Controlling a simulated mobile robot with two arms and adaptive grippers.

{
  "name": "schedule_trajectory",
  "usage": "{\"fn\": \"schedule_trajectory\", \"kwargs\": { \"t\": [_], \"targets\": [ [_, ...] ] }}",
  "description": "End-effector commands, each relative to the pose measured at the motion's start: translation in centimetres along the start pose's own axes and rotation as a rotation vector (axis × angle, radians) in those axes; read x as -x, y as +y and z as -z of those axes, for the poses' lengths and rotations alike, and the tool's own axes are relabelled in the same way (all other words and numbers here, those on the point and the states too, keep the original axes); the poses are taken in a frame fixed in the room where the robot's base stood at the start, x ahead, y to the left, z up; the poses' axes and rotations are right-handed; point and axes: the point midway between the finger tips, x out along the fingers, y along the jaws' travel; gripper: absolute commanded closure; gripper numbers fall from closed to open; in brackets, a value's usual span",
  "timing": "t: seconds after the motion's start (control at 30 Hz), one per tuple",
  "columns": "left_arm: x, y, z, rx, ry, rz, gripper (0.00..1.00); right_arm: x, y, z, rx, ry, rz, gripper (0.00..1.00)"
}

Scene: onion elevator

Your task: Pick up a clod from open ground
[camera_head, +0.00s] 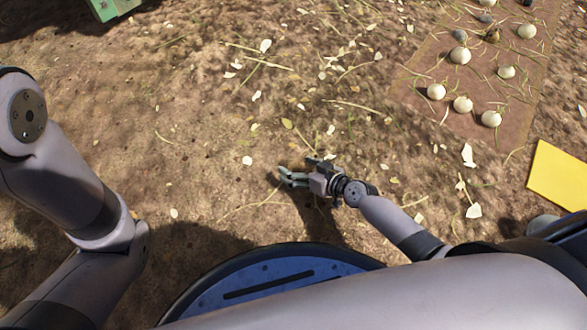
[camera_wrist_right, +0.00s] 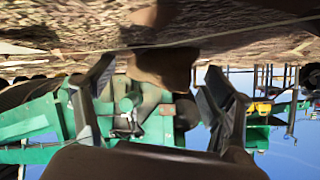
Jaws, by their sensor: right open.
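My right gripper (camera_head: 290,177) is low over bare soil near the middle of the head view, with its fingers pointing left. In the right wrist view, its two dark fingers stand wide apart and the jaws are open. A brown lump (camera_wrist_right: 165,68), which looks like a clod, shows between the fingertips, against the ground at the top of that picture. I see a gap on each side of it; its exact depth is unclear. I cannot pick it out in the head view. My left arm shows at the left, but its gripper is out of view.
A brown strip (camera_head: 412,103) with several pale onions lies at the upper right. A yellow panel (camera_head: 560,176) is at the right edge. Green machinery (camera_wrist_right: 35,120) stands beyond the gripper. Dry leaves and stalks litter the soil; open ground lies to the left.

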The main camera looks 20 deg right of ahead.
Motion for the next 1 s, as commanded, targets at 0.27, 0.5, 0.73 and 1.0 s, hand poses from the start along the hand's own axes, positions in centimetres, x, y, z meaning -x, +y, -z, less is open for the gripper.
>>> {"fn": "schedule_trajectory", "kwargs": {
  "t": [0.27,0.5,0.73,1.0],
  "targets": [
    [-0.01,-0.01,-0.03,0.0,-0.001,0.0,0.54,0.05,-0.01,0.0,0.0,0.0,0.0,0.38],
    [0.0,-0.02,-0.04,-0.001,-0.001,0.0,0.54,0.06,-0.02,-0.01,0.0,0.0,0.0,0.54],
    [0.0,-0.03,-0.05,-0.001,-0.002,0.0,0.54,0.06,-0.03,-0.02,0.0,0.0,0.001,0.69],
    [0.01,-0.04,-0.07,-0.001,-0.002,0.0,0.54,0.05,-0.05,0.08,0.0,0.002,0.001,0.82]
  ]
}}
